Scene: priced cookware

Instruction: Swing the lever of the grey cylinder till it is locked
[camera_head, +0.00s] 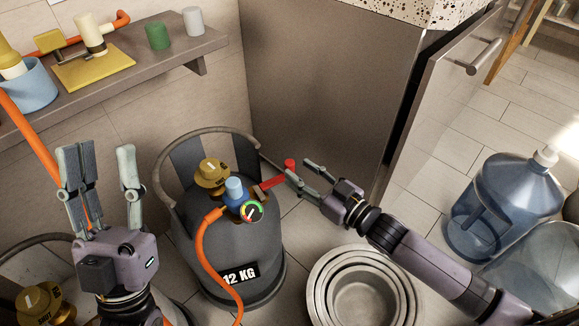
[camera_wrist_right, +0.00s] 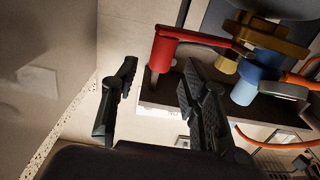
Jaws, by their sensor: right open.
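The grey cylinder (camera_head: 262,243), labelled 12 KG, stands upright on the floor. Its red lever (camera_head: 272,182) sticks out to the right from the valve, beside a blue regulator (camera_head: 234,189) and a round gauge (camera_head: 252,211). My right gripper (camera_head: 299,168) is open with its fingertips close to the lever's outer end; contact cannot be told. In the right wrist view, the lever (camera_wrist_right: 163,52) ends in a red knob just beyond and between the two open fingers. My left gripper (camera_head: 98,150) is open and empty, left of the cylinder.
An orange hose (camera_head: 204,254) runs from the regulator down the cylinder's front. Stacked metal pots (camera_head: 320,285) stand below my right arm. A large blue bottle (camera_head: 500,200) stands at right. A wall shelf (camera_head: 180,55) and a cabinet (camera_head: 320,90) bound the back.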

